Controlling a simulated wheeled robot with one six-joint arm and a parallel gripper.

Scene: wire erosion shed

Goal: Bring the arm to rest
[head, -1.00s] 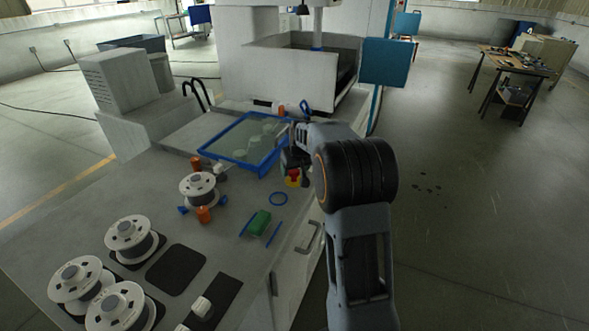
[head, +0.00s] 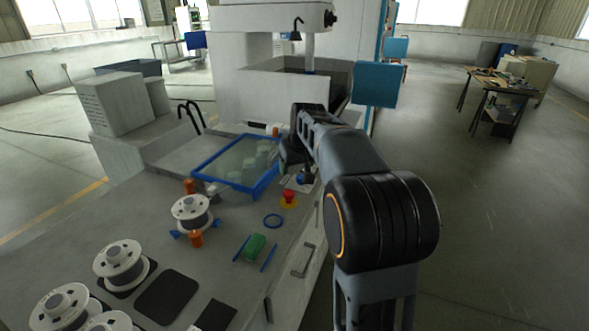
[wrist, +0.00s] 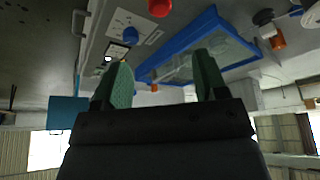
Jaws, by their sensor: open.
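My arm (head: 345,155) rises at the right of the head view, its forearm slanting up and left over the worktop's right edge. My gripper shows in the wrist view (wrist: 163,78) with two green-padded fingers spread apart and nothing between them. In the head view the gripper end is dark and partly hidden by the wrist, beside the right side of the blue-framed tray (head: 204,179).
The machine's blue panel (head: 376,84) stands behind the arm. Open floor (head: 480,215) lies to the right.

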